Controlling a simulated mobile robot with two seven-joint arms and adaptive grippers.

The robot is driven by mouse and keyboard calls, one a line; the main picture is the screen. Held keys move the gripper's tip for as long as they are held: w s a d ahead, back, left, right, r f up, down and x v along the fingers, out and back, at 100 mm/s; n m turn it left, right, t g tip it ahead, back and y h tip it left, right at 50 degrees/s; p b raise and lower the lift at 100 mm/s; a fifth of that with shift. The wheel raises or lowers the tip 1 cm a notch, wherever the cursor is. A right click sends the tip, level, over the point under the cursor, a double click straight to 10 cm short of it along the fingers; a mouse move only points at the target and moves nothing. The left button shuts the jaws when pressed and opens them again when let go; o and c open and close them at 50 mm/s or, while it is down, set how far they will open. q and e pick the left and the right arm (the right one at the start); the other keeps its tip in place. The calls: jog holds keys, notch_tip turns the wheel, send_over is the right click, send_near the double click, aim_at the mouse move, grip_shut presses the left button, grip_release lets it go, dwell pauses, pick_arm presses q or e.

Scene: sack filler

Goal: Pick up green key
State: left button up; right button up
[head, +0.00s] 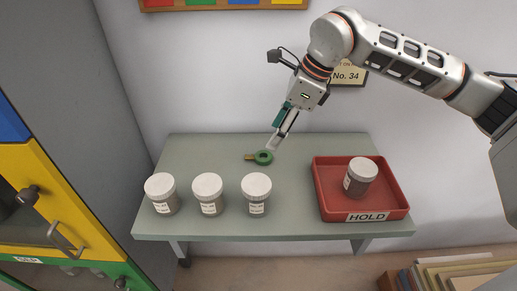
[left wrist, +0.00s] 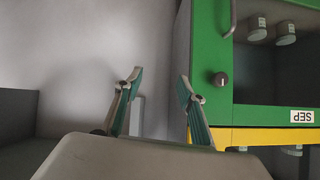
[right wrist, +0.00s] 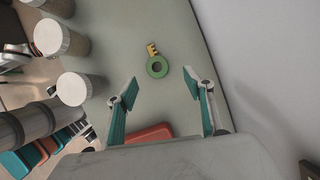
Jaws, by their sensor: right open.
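The green key (head: 264,157) lies flat on the grey-green table (head: 305,145), with a round green ring head and a short brass bit pointing left. In the right wrist view the key (right wrist: 158,67) lies ahead of the fingertips, roughly midway between their lines. My right gripper (head: 275,143) is above the table, just above and right of the key, pointing down. In its own view the right gripper (right wrist: 160,84) is open and empty. My left gripper (left wrist: 160,80) is open and empty, facing a wall and a green cabinet; it is not in the head view.
Three lidded jars (head: 161,194), (head: 208,194), (head: 256,194) stand along the table's front. A red HOLD tray (head: 330,205) with one jar (head: 360,177) is at the right. A wall sign (head: 348,74) is behind my arm. A colored cabinet (head: 60,190) stands left.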

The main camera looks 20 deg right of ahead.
aim_at(267, 151)
jog(key=shift+s+a+f, duration=0.1)
jog(key=shift+a+f, duration=0.1)
jog(key=shift+f, duration=0.25)
jog(key=shift+a+f, duration=0.15)
jog(key=shift+f, duration=0.3)
jog(key=x, duration=0.4)
jog(key=shift+s+f, duration=0.15)
jog(key=shift+f, duration=0.2)
jog(key=shift+w+a+f, duration=0.2)
jog(key=shift+f, duration=0.2)
jog(key=c, duration=1.1)
